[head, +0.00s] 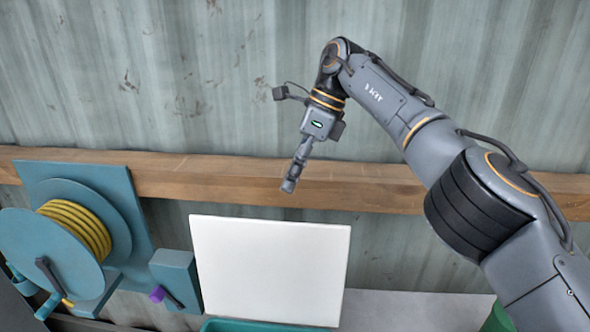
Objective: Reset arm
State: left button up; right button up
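My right arm comes in from the right and is raised in front of the wall. My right gripper (290,183) hangs from its wrist and points down, in front of the wooden beam and above the white panel. Its fingers are seen edge-on as one narrow shape, so I cannot tell whether they are open or shut. No object shows in it. My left arm and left gripper are out of view.
A corrugated wall (130,75) carries a wooden beam (220,180). A teal hose reel (50,250) with yellow hose and a teal box (176,275) are at left. A white panel (270,268) stands below. A teal bin edge (250,326) and green object (497,320) show at bottom.

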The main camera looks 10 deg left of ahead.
jog(key=shift+w+d+r, duration=0.1)
jog(key=shift+d+r, duration=0.05)
jog(key=shift+r, duration=0.25)
